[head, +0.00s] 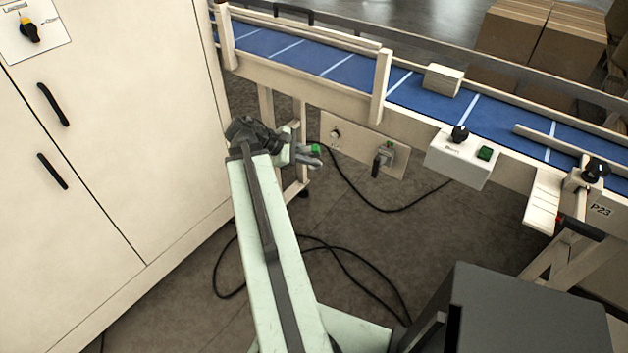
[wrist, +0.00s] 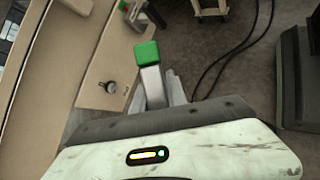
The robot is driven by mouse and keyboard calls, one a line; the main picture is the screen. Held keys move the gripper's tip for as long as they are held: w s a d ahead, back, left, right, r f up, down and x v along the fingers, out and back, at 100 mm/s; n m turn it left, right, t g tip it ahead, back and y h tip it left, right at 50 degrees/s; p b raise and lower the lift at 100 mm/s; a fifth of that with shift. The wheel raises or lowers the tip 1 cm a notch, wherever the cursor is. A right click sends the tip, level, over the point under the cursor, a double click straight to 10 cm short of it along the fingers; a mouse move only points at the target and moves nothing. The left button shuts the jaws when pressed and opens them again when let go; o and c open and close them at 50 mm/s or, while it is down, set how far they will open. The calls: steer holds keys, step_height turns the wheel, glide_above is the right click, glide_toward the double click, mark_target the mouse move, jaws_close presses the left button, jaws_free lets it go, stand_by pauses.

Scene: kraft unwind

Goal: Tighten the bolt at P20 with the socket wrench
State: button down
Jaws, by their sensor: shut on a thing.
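My gripper (head: 308,157) is in front of the panel below the conveyor, left of the middle. It is shut on a grey tool with a green end (head: 316,149). In the wrist view the green block and grey shaft (wrist: 152,86) stick out beyond my gripper (wrist: 172,92). The tool may be the socket wrench; its socket cannot be made out. A cream panel (head: 355,150) carries a small round knob or bolt head (head: 335,132) and a dark-handled fitting (head: 384,157). The round part also shows in the wrist view (wrist: 112,87), apart from the tool. I read no P20 label.
A blue conveyor (head: 345,62) runs above the panel, with a control box (head: 462,158) on its side. A P23 label (head: 600,210) is at the right, near a red-ended black lever (head: 580,228). A cream cabinet (head: 110,130) stands left. Black cables (head: 345,265) lie on the floor.

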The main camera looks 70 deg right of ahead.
steer(key=d+f+h+b, duration=0.1)
steer(key=b, duration=0.2)
steer(key=d+f+g+h+b, duration=0.1)
steer(key=h+b, duration=0.1)
steer(key=b, duration=0.2)
steer(key=s+d+f+g+h+b, duration=0.1)
steer(key=d+f+h+b, duration=0.1)
steer(key=b, duration=0.2)
steer(key=shift+f, duration=0.1)
steer(key=w+h+b, duration=0.1)
steer(key=h+b, duration=0.1)
steer(key=b, duration=0.1)
steer(key=w+d+h+b, duration=0.1)
steer(key=h+b, duration=0.1)
steer(key=b, duration=0.2)
steer(key=w+g+h+b, duration=0.1)
steer(key=h+b, duration=0.1)
steer(key=b, duration=0.1)
steer(key=shift+d+f+b, duration=0.1)
steer(key=shift+d+b, duration=0.15)
steer(key=shift+b, duration=0.15)
steer(key=s+d+f+m+t+y+p, duration=0.1)
steer(key=d+f+m+t+y+p, duration=0.2)
steer(key=m, duration=1.6)
steer(key=d+t+y+p, duration=0.1)
steer(key=d+p, duration=0.3)
steer(key=p, duration=0.4)
steer(key=shift+s+t+y, duration=0.25)
steer(key=shift+t+y, duration=0.15)
steer(key=shift+y, duration=0.2)
